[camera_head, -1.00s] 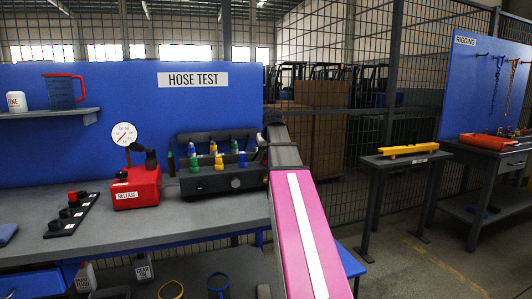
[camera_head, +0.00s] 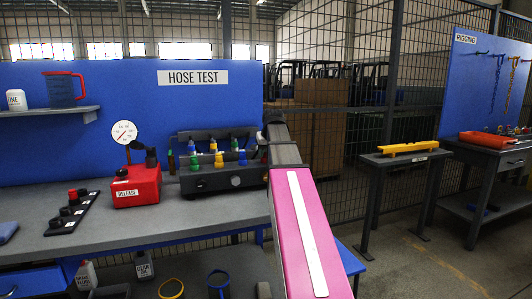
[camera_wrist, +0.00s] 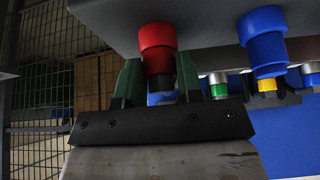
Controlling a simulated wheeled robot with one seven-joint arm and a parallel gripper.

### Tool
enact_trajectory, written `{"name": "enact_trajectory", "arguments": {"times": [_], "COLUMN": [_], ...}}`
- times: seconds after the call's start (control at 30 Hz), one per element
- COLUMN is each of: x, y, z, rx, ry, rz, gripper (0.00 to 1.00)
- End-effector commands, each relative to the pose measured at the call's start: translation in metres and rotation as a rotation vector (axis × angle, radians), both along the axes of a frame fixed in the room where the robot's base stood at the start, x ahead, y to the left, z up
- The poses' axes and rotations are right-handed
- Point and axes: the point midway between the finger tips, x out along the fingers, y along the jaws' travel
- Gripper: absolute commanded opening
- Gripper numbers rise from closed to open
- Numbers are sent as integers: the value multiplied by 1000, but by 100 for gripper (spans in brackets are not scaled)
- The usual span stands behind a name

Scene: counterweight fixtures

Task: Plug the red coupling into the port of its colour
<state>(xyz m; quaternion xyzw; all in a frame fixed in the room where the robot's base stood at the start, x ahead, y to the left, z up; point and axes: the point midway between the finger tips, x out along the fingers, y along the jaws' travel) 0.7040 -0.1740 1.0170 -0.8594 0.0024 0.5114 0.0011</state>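My arm covers the rack's right end, and my gripper and the red coupling are hidden there.
A red RELEASE box (camera_head: 137,187) with a round gauge (camera_head: 124,132) stands left of the rack. A dark strip (camera_head: 72,215) with black and red pieces lies farther left on the grey bench (camera_head: 180,219). The bench front is mostly clear. A yellow bar (camera_head: 408,148) lies on a stand at right.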

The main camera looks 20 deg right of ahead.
Motion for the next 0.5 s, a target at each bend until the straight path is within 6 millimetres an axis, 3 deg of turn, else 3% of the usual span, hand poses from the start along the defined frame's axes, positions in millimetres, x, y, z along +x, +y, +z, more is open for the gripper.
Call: {"name": "enact_trajectory", "arguments": {"times": [0.03, 0.1, 0.5], "x": [-2, -2, -3], "y": [0, 1, 4], "z": [-4, -4, -4], "rx": [1, 1, 9], "ry": [9, 10, 11], "rz": [0, 0, 5], "gripper": [47, 62, 63]}}
